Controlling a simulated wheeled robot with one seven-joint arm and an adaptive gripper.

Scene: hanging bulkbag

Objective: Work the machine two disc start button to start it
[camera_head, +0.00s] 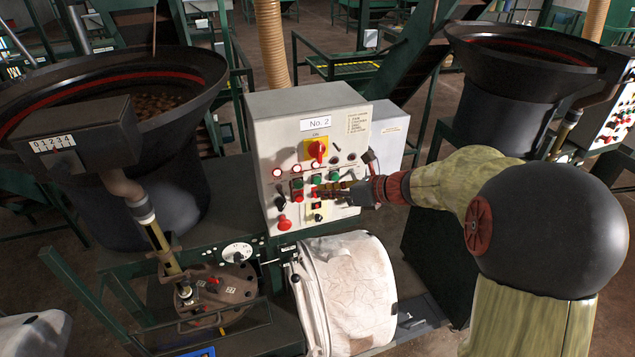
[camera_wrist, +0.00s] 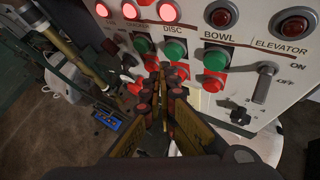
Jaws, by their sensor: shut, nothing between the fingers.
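The No. 2 control box (camera_head: 270,122) stands upright with a sloping labelled panel. The green disc start button (camera_wrist: 175,48) sits under the DISC label in the wrist view, and it also shows in the head view (camera_head: 316,179). A red button (camera_wrist: 180,71) is below it, partly hidden by my fingers. My gripper (camera_wrist: 163,82) is shut and empty, its fingertips just below the green disc button, close to the panel; it reaches in from the right in the head view (camera_head: 322,190). I cannot tell whether the tips touch the panel. The lamp above DISC (camera_wrist: 167,11) is lit red.
The bowl's green button (camera_wrist: 215,60) is right of the disc one; another green button (camera_wrist: 142,44) is left. An elevator switch (camera_wrist: 265,82) is further right. A red-yellow rotary switch (camera_head: 317,149) is above.

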